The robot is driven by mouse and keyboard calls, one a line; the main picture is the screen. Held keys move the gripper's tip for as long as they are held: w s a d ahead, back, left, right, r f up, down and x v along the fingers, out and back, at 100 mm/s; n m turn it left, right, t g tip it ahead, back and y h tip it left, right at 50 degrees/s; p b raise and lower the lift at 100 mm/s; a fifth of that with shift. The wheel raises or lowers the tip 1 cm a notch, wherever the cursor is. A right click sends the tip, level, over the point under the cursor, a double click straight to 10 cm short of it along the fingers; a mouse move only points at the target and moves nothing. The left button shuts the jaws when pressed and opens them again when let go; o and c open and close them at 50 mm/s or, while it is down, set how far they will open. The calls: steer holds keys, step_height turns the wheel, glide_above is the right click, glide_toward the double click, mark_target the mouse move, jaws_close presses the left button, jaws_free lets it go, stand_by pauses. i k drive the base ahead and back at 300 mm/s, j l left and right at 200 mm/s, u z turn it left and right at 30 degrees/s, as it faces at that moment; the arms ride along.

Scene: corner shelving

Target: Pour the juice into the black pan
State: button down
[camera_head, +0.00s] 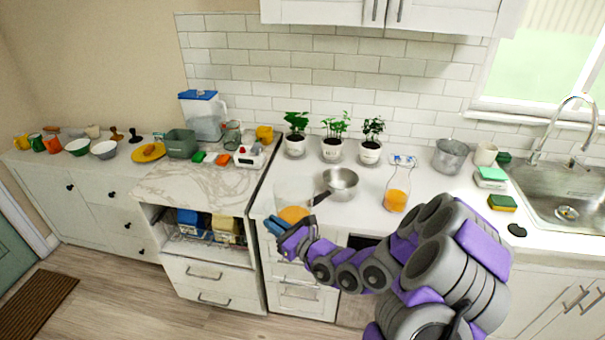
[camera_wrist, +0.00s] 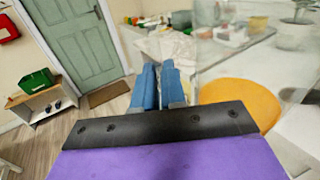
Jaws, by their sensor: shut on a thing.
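My gripper (camera_head: 274,228) has blue fingertips and is shut on a clear jug (camera_head: 292,196) at the counter's front edge. Orange juice (camera_head: 294,214) fills the jug's lower part. In the wrist view, the blue fingers (camera_wrist: 160,84) are close together, with the jug's clear wall and the juice (camera_wrist: 240,100) to their right. A silver-grey metal pan (camera_head: 341,181) with a dark handle (camera_head: 321,198) sits on the counter right of the jug. No fully black pan shows. The jug looks roughly upright.
A bottle of orange juice (camera_head: 397,190) stands right of the pan. Several potted plants (camera_head: 333,140) line the wall behind. A metal bucket (camera_head: 451,156) and the sink (camera_head: 565,195) are to the right. A lower marble counter (camera_head: 200,185) on the left has free room.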

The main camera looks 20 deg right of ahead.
mark_target(339, 183)
steer(key=u, duration=0.35)
steer(key=i+j+u, duration=0.1)
steer(key=u, duration=0.65)
steer(key=i+j+u, duration=0.1)
steer(key=u, duration=0.2)
steer(key=i+u, duration=0.3)
steer(key=i+z, duration=0.25)
steer(key=z, duration=0.2)
steer(key=i+j+z, duration=0.15)
steer(key=z, duration=0.25)
steer(key=i+z, duration=0.15)
steer(key=z, duration=0.3)
steer(key=i+j+z, duration=0.1)
steer(key=z, duration=0.4)
steer(key=i+j+z, duration=0.1)
steer(key=z, duration=0.35)
